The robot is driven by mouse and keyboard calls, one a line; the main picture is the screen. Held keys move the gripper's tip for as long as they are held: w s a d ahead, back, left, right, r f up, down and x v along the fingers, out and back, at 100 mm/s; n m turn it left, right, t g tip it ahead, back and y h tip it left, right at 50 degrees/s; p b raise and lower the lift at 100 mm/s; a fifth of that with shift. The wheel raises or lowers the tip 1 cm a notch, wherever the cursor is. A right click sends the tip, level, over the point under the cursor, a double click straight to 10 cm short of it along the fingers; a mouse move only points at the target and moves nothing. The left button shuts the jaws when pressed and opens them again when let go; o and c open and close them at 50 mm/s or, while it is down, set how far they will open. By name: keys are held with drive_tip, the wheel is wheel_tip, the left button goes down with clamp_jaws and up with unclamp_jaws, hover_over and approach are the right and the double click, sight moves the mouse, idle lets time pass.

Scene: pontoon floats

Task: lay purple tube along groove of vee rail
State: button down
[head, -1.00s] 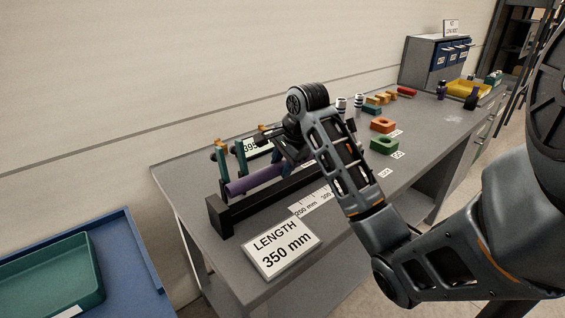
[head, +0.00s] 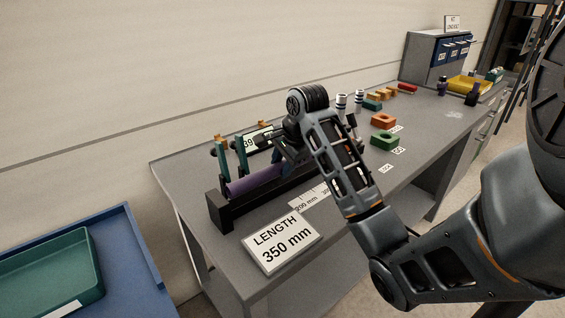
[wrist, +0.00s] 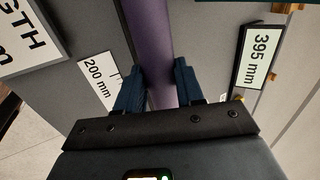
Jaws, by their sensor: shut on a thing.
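The purple tube (head: 255,180) lies lengthwise at the black vee rail (head: 219,211), its lower side hidden behind the rail's near wall. I cannot tell whether it rests on the groove. My gripper (head: 283,152) is above the rail, partly hidden by my arm. In the wrist view, the blue fingers of my gripper (wrist: 158,85) are shut on the purple tube (wrist: 150,40), one on each side. The tube's far end is hidden behind my arm.
Teal uprights (head: 241,155) stand behind the rail, beside a 395 mm label (wrist: 257,57). A "LENGTH 350 mm" sign (head: 281,243) lies in front. Orange (head: 383,121) and green (head: 384,141) blocks and white-banded posts (head: 341,103) stand further right on the bench.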

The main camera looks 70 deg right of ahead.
drive_tip(key=shift+f+b, duration=0.35)
drive_tip(key=shift+f, duration=0.75)
drive_tip(key=c, duration=0.6)
unclamp_jaws()
drive_tip(key=shift+r, duration=0.1)
drive_tip(key=shift+p+v, duration=1.1)
drive_tip(key=shift+v, duration=2.7)
drive_tip(key=shift+a, duration=0.1)
